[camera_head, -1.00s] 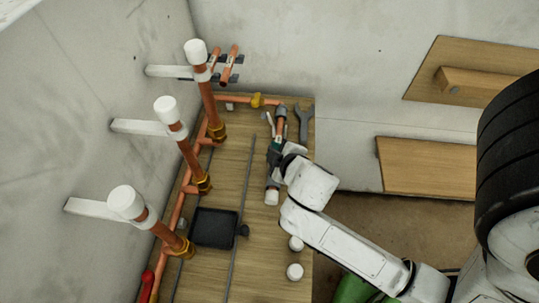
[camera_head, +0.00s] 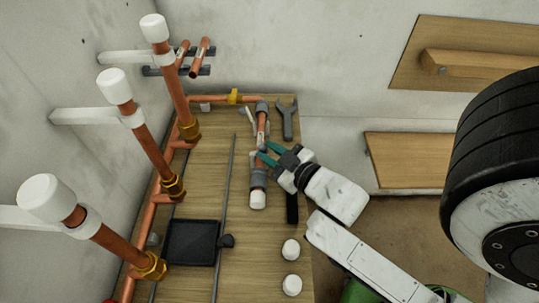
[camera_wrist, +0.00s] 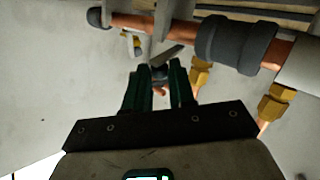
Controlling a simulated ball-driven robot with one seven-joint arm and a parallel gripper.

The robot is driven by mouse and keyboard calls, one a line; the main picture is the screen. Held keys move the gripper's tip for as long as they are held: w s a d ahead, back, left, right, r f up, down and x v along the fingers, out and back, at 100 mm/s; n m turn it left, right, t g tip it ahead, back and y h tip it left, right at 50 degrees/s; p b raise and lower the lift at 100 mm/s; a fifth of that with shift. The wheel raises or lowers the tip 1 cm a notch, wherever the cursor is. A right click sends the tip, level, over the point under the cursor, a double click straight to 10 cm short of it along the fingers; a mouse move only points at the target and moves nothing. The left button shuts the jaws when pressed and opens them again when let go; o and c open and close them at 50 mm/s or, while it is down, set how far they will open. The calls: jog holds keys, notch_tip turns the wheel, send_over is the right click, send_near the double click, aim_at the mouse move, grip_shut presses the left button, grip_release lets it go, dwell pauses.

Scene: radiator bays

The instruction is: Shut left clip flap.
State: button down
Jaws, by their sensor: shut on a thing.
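My gripper (camera_head: 264,155), with green fingers, is at the short copper pipe (camera_head: 262,128) on the bench, between its grey elbow and a grey sleeve (camera_head: 258,178). Pale thin clip flaps (camera_head: 252,141) show beside this pipe; which are raised is too small to tell. In the wrist view the gripper (camera_wrist: 161,72) is nearly closed, with a small dark piece between its fingertips. I cannot make out exactly what it is. The copper pipe (camera_wrist: 145,24) and grey sleeve (camera_wrist: 235,43) cross the top of that view, with pale clip parts (camera_wrist: 165,14) standing at the pipe.
Three upright copper pipes with white caps (camera_head: 115,86) stand along the left wall. A wrench (camera_head: 287,118), a black tray (camera_head: 192,242), a long grey rod (camera_head: 225,205) and two white caps (camera_head: 291,250) lie on the wooden bench. Wooden boards (camera_head: 408,160) are on the right.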

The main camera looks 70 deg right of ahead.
jog(key=shift+a+f, duration=0.1)
jog(key=shift+f, duration=0.1)
jog(key=c, duration=1)
grip_release()
jog(key=shift+r, duration=0.1)
jog(key=b+v, duration=0.1)
jog(key=v, duration=0.9)
jog(key=shift+s, duration=0.3)
jog(key=shift+a+r, duration=0.1)
